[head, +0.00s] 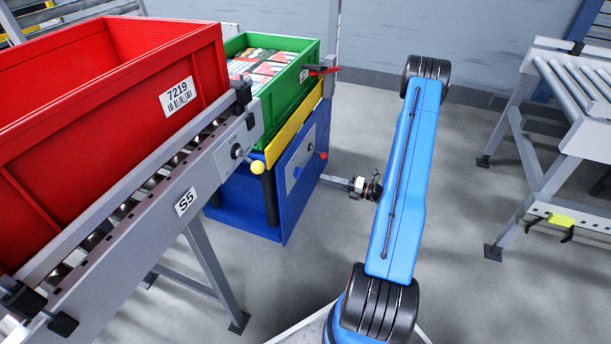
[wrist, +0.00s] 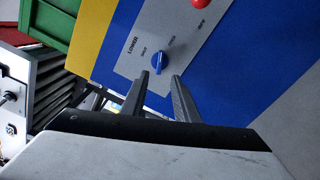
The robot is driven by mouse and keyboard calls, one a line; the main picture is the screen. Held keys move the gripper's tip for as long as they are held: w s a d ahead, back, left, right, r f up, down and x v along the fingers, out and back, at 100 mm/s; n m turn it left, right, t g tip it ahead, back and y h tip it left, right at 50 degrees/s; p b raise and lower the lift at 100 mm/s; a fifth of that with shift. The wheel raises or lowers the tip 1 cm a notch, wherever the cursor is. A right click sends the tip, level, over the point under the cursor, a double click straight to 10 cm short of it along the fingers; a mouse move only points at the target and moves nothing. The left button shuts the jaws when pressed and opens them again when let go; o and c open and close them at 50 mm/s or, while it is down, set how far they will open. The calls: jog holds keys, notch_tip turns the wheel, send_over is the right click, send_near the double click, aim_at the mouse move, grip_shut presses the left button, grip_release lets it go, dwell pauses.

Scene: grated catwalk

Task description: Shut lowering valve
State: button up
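The lowering valve is a small blue knob (wrist: 159,62) on a grey plate (wrist: 135,62), beside printed lettering that seems to read LOWER. The plate is on the side of a blue lift cabinet (head: 245,207). My gripper (wrist: 160,75) is open and empty in the wrist view. Its two fingertips point at the plate, one on each side of the knob and apparently short of it. In the head view my gripper (head: 337,181) is low, right of the cabinet. The knob's exact setting is too small to tell.
A red ball-shaped control (wrist: 200,3) is on the same panel. A green crate (head: 288,78) sits on top of the cabinet. A red crate (head: 180,92) stands on the roller conveyor (head: 150,213) at left. Another roller stand (head: 565,130) is at right; the floor between is clear.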

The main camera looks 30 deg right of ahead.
aim_at(298, 172)
jog(key=x, duration=1)
grip_shut()
